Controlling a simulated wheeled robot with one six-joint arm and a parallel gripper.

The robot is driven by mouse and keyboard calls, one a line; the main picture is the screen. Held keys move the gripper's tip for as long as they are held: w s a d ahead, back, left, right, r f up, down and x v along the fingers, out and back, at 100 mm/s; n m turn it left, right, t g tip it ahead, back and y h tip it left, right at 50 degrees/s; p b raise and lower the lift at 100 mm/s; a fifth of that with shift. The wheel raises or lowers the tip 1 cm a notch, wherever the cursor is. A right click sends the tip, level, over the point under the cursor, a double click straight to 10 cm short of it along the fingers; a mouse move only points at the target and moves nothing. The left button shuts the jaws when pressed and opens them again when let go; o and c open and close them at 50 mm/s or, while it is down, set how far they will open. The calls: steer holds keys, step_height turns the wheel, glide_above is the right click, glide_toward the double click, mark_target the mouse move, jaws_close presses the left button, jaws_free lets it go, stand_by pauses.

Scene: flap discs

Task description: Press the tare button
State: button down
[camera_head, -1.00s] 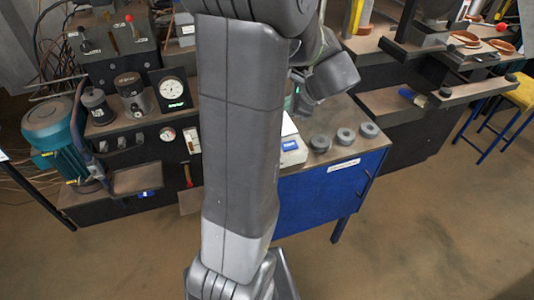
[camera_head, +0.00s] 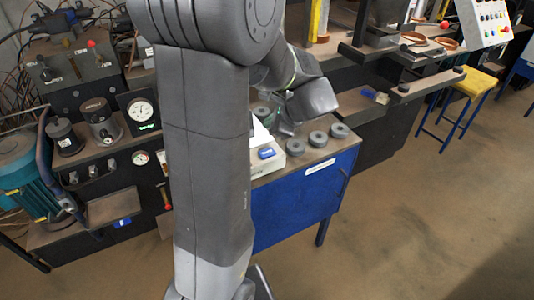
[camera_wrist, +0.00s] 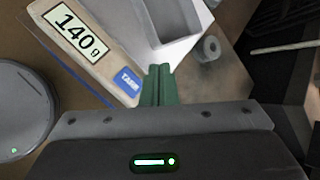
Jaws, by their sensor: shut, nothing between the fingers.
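The scale (camera_wrist: 103,73) fills the upper left of the wrist view. Its display (camera_wrist: 75,33) reads 140 g. The blue tare button (camera_wrist: 127,81) is on its front panel. In the head view the scale (camera_head: 265,171) stands on the blue-fronted bench, partly behind my arm, with the blue button (camera_head: 266,153) in sight. My gripper (camera_wrist: 159,72) has green fingers, shut together and empty. In the wrist view the fingertips appear just right of the button. I cannot tell whether they touch the scale.
A pale tray (camera_wrist: 178,28) sits on the scale. Several grey discs (camera_head: 317,138) stand on the bench right of the scale. A round grey device (camera_wrist: 22,105) lies left in the wrist view. A teal motor (camera_head: 22,175) and gauges are at left. A yellow stool (camera_head: 473,84) is at right.

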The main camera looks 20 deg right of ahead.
mark_target(270, 154)
step_height(270, 154, down, 8)
steer(key=b, duration=0.6)
stand_by(1.7)
steer(key=shift+f+b, duration=0.35)
steer(key=shift+f, duration=0.1)
steer(key=shift+f+b, duration=0.3)
steer(key=shift+f, duration=0.1)
stand_by(0.5)
steer(key=shift+r, duration=0.1)
steer(key=shift+r+p, duration=0.75)
steer(key=shift+r+p, duration=2.05)
steer(key=shift+r, duration=0.45)
